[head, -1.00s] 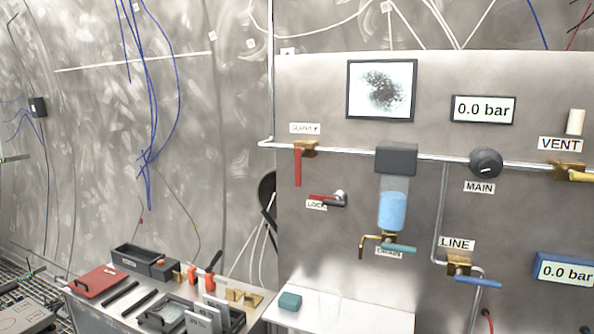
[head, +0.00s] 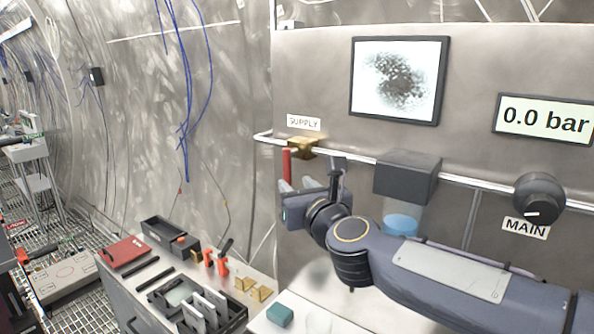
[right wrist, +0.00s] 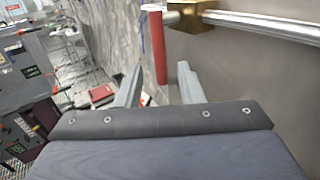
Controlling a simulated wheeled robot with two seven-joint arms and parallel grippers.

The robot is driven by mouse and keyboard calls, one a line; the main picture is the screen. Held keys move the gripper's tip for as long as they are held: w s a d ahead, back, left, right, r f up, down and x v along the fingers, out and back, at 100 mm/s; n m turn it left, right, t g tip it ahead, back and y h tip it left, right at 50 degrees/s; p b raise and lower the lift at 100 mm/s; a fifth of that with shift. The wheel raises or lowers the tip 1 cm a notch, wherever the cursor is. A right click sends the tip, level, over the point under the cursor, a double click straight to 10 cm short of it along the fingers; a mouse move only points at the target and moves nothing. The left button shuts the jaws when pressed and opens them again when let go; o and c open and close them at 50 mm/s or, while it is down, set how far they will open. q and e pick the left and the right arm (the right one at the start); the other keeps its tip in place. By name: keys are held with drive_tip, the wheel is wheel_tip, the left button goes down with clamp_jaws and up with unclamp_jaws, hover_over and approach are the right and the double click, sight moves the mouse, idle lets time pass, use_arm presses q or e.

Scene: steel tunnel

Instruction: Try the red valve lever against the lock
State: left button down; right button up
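The red valve lever (head: 287,166) hangs down from the brass SUPPLY valve (head: 302,148) on the panel pipe. It also shows in the right wrist view (right wrist: 157,50), upright below the brass valve body (right wrist: 195,15). My right gripper (head: 296,184) is at the lever's lower part. In the right wrist view its two fingers (right wrist: 160,75) are apart, with the lever's lower end between them in the picture and gaps on both sides. The lock is hidden behind my right arm in the head view. My left gripper is not in view.
The pipe (head: 350,155) runs along the panel past a dark box (head: 408,176) to the MAIN knob (head: 540,198). The gauge (head: 546,118) reads 0.0 bar. Below left, a bench holds a red case (head: 122,252), trays and tools. A teal block (head: 280,315) lies below my arm.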

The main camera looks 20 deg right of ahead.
sight(290, 177)
drive_tip(key=w, duration=0.4)
drive_tip(key=w+p, duration=0.1)
drive_tip(key=w, duration=0.1)
drive_tip(key=shift+w+a+f, duration=0.1)
drive_tip(key=shift+w+a, duration=0.15)
drive_tip(key=shift+w, duration=0.05)
clamp_jaws()
drive_tip(key=p, duration=0.2)
drive_tip(key=g+p, duration=0.1)
drive_tip(key=p, duration=0.1)
drive_tip(key=shift+s+d+r+n, duration=0.2)
drive_tip(key=shift+r+n, duration=0.1)
drive_tip(key=shift+r, duration=0.1)
drive_tip(key=shift+f+p, duration=0.15)
drive_tip(key=shift+p, duration=0.35)
drive_tip(key=shift+f, duration=0.25)
